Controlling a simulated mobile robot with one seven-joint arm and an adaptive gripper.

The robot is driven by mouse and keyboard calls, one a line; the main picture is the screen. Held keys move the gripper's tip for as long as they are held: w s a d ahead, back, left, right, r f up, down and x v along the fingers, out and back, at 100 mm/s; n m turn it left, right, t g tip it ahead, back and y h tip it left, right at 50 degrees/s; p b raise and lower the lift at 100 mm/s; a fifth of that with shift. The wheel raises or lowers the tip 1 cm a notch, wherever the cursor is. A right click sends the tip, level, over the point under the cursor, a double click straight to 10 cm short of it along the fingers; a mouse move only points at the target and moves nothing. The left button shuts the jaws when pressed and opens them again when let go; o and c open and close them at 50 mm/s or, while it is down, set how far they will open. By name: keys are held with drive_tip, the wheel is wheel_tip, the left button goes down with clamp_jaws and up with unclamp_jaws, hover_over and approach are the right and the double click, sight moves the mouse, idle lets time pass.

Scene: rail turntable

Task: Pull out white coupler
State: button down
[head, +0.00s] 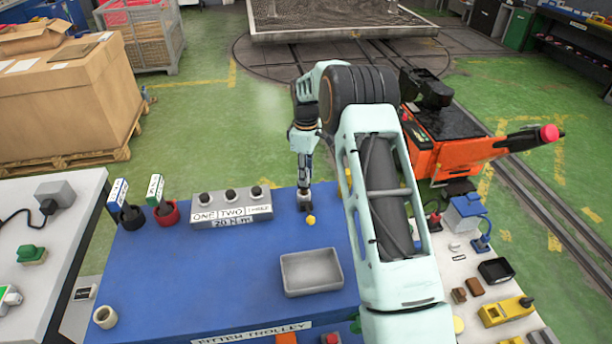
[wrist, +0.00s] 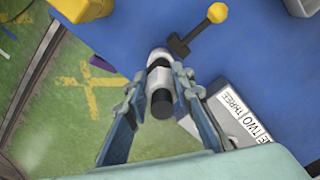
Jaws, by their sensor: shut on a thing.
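The white coupler (wrist: 158,82) is a short pale cylinder with a dark band and a dark end, seen between my fingers in the wrist view. My gripper (wrist: 159,74) is shut on it, one finger on each side. A dark lever with a yellow knob (wrist: 217,13) is close beside the coupler's far end; whether they join is unclear. In the head view my gripper (head: 304,188) points down at the back edge of the blue trolley top (head: 240,255), with the yellow knob (head: 310,220) just in front. The coupler is small and partly hidden there.
A grey block labelled ONE, TWO, THREE (head: 231,208) stands left of my gripper. A grey tray (head: 311,272) lies in front. Black (head: 131,217) and red (head: 167,212) cups stand at the back left. A pale ring (head: 105,317) is at the front left. Mid-left trolley top is clear.

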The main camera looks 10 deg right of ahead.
drive_tip(key=shift+r+p, duration=1.1)
drive_tip(key=shift+r, duration=1.3)
drive_tip(key=shift+r, duration=0.1)
drive_tip(key=shift+r+p, duration=0.6)
drive_tip(key=shift+r, duration=1.8)
